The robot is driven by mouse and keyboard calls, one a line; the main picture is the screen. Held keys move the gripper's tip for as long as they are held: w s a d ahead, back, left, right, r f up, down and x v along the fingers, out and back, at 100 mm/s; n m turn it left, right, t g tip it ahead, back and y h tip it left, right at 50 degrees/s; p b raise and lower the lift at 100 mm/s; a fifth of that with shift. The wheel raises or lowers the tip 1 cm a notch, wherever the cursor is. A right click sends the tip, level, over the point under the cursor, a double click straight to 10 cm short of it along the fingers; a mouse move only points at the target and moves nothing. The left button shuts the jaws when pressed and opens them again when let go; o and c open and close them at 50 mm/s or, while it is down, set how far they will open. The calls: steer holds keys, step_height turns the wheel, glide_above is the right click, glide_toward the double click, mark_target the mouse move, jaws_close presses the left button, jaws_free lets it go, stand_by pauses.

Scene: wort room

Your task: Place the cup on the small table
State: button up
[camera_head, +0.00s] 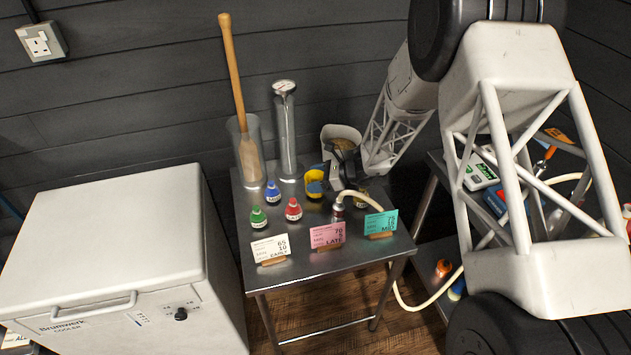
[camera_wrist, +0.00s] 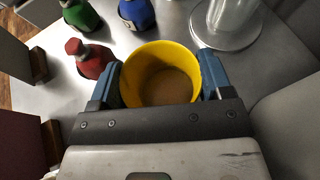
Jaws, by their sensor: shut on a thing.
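The yellow cup (camera_head: 314,184) is upright over the back middle of the small metal table (camera_head: 315,262). In the wrist view the cup (camera_wrist: 132,66) sits between the blue fingers of my gripper (camera_wrist: 160,80), which is shut on it from both sides. The inside of the cup looks brown; I cannot tell whether that is contents or its bottom. In the head view my gripper (camera_head: 328,178) reaches the cup from the right. The cup's base is at or very near the tabletop; I cannot tell whether it touches.
Green (camera_head: 258,218), blue (camera_head: 272,192) and red (camera_head: 293,210) bottles stand left of the cup. Behind are a metal cylinder (camera_head: 286,135), a clear vessel (camera_head: 237,150) with a wooden paddle and a white scoop (camera_head: 341,133). Cards (camera_head: 327,235) line the front; a hose (camera_head: 368,200) lies right.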

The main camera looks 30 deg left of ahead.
steer(key=shift+f, duration=0.5)
steer(key=shift+f, duration=0.1)
steer(key=o, duration=1)
steer(key=shift+c, duration=0.2)
steer(key=shift+d, duration=0.1)
steer(key=shift+w+d+r, duration=0.3)
steer(key=shift+d+r, duration=0.1)
steer(key=shift+d, duration=0.15)
steer(key=v, duration=0.3)
steer(key=shift+w+d+r, duration=0.1)
steer(key=shift+d, duration=0.15)
step_height(320, 180, up, 7)
